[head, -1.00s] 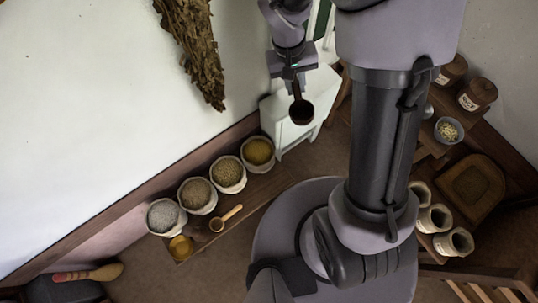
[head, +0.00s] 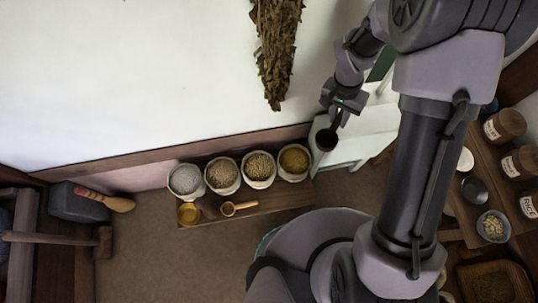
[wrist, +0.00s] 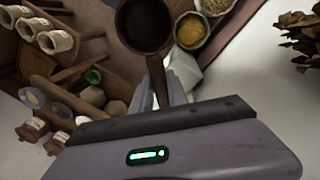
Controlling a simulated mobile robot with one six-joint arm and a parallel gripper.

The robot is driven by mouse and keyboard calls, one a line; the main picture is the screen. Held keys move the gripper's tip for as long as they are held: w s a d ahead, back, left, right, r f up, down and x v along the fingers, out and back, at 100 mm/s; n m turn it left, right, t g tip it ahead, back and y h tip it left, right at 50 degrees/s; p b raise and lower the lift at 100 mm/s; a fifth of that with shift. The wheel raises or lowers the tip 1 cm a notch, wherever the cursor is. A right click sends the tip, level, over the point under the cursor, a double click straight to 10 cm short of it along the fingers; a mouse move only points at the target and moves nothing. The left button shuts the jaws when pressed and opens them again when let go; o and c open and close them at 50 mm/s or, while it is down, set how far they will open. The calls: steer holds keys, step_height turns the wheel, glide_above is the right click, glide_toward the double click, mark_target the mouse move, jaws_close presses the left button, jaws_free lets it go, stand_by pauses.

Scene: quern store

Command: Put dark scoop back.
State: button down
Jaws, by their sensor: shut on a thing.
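The dark scoop (head: 326,139) is in my gripper (head: 339,108), its round bowl hanging out beyond the fingers. In the head view it shows in front of the white cabinet, up and right of the sack of yellow grain (head: 294,160). In the wrist view the scoop's bowl (wrist: 145,22) is at the top and its handle runs down between the pale fingers of my gripper (wrist: 166,88), which are shut on it. The inside of the bowl looks dark; I cannot tell whether it holds anything. A light wooden scoop (head: 238,208) lies on the low bench (head: 270,201).
Several open grain sacks stand in a row along the wall, with a small yellow dish (head: 188,214) in front. The white cabinet (head: 372,133) stands right of them. Labelled jars (head: 505,126) and a bowl (head: 493,227) crowd the right table. A dried bundle (head: 275,50) hangs on the wall.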

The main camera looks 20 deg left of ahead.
steer(key=s+a+f+m, duration=0.2)
steer(key=s+a+f, duration=0.3)
steer(key=f, duration=0.4)
steer(key=s+a+f+m, duration=0.2)
steer(key=a+f, duration=0.5)
steer(key=f, duration=0.2)
steer(key=s+a+f+m, duration=0.1)
steer(key=s+a+f, duration=0.4)
steer(key=f, duration=0.4)
steer(key=s+f+m+y+b, duration=0.2)
steer(key=s+f+m, duration=0.2)
steer(key=s+f, duration=1.45)
steer(key=b, duration=0.3)
glide_above(284, 199)
steer(key=f, duration=0.2)
steer(key=s+f, duration=0.1)
steer(key=shift+a, duration=0.3)
steer(key=shift+w+d+f+b, duration=0.1)
steer(key=shift+w+f+b, duration=0.05)
steer(key=shift+f+b, duration=0.45)
steer(key=shift+w+d+f+b, duration=0.15)
steer(key=shift+f+b, duration=0.3)
steer(key=shift+f, duration=0.25)
steer(key=shift+w+d+f+b, duration=0.1)
steer(key=shift+w+f+b, duration=0.05)
steer(key=shift+f+b, duration=0.45)
steer(key=c, duration=1.6)
jaws_free()
steer(key=o, duration=0.3)
